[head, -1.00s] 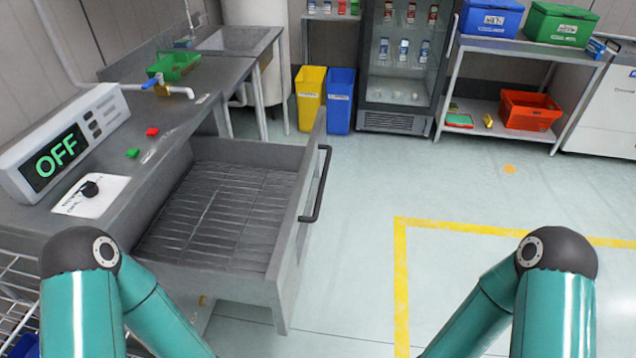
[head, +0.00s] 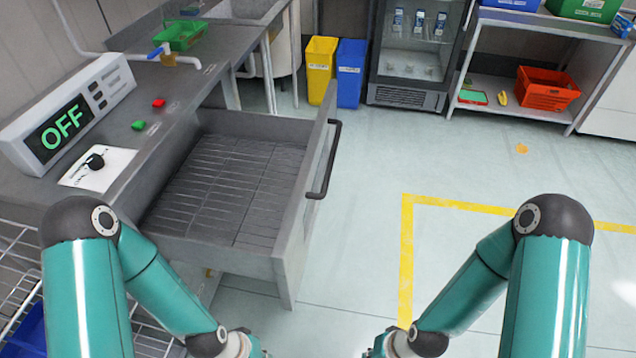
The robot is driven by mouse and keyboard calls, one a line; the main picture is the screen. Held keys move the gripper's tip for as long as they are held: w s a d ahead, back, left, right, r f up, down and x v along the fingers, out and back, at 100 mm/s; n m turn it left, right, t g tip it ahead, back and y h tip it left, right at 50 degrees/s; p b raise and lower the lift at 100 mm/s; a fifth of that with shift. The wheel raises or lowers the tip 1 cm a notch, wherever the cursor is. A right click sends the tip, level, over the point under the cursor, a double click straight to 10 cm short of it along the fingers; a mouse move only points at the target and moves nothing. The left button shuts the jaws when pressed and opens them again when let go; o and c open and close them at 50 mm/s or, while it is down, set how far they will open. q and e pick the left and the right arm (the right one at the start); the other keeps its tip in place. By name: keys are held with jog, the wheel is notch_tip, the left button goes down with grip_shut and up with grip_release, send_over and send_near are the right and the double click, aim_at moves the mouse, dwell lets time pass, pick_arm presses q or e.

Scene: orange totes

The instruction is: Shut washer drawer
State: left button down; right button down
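The washer drawer (head: 297,235) stands pulled out from the grey counter, and its wire-rack inside is empty. A dark bar handle (head: 326,160) runs along its front face. The washer's display box (head: 66,115) reads OFF in green. My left arm comes in at the lower left, in front of the drawer's near side. My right arm comes in at the lower right, apart from the drawer over the floor. Both wrists reach the bottom edge of the head view, and the grippers themselves are cut off below it.
Yellow (head: 320,70) and blue (head: 350,72) bins stand behind the drawer. The floor right of the drawer is clear, with yellow tape (head: 407,250).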

jog(key=m, duration=0.1)
jog(key=m+t+y+b, duration=0.65)
jog(key=t+b, duration=0.75)
jog(key=b, duration=2)
send_near(313, 191)
jog(key=w, duration=0.4)
jog(key=shift+w+a+f+m+h+b, duration=0.2)
jog(key=shift+w+a+b, duration=0.1)
jog(key=shift+a, duration=0.3)
jog(key=shift+w+a+f+m+h+b, duration=0.1)
jog(key=shift+w+a+f+b, duration=0.2)
jog(key=shift+a, duration=0.35)
jog(key=shift+w+a+r, duration=0.15)
jog(key=shift+w+a, duration=0.05)
jog(key=shift+a, duration=0.3)
